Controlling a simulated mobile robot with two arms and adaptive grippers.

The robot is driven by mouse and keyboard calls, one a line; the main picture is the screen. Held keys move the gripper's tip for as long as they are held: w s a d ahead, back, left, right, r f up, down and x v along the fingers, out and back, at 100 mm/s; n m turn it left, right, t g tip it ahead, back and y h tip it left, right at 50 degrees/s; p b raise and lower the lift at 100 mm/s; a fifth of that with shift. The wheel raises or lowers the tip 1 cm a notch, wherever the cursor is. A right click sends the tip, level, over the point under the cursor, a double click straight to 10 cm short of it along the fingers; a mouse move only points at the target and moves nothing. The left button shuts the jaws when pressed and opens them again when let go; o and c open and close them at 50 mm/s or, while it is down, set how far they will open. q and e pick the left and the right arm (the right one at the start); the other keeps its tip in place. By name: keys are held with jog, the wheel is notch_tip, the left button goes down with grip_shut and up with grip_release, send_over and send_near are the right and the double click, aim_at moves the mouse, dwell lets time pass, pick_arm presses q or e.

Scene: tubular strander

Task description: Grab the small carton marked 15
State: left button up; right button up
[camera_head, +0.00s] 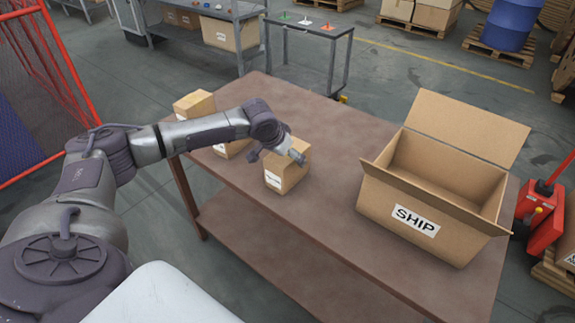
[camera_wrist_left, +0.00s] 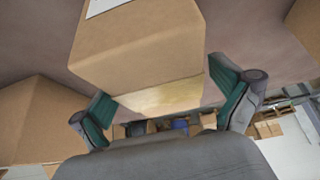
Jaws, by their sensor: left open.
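Three small cartons stand on the brown table. The nearest carton (camera_head: 287,178) has a white label on its front, too small to read as 15 or another number. My left gripper (camera_head: 278,154) is at the top of this carton, with its fingers apart. In the left wrist view a carton (camera_wrist_left: 140,45) lies between and beyond the two green-padded fingers, and neither finger is clearly closed on it. A second carton (camera_head: 234,149) is partly hidden behind my left arm. A third carton (camera_head: 194,104) stands at the table's far left corner. My right gripper is out of view.
A large open box marked SHIP (camera_head: 408,222) stands on the right of the brown table (camera_head: 325,120), flaps spread. The tabletop between it and the nearest carton is clear. A red jack (camera_head: 541,220) stands beyond the right edge. A grey cart (camera_head: 312,35) is behind.

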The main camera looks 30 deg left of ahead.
pick_arm(q)
jog(key=shift+f+p, duration=0.3)
jog(key=shift+p, duration=0.05)
dwell(0.4)
jog(key=shift+w+r, duration=0.1)
jog(key=c, duration=1.6)
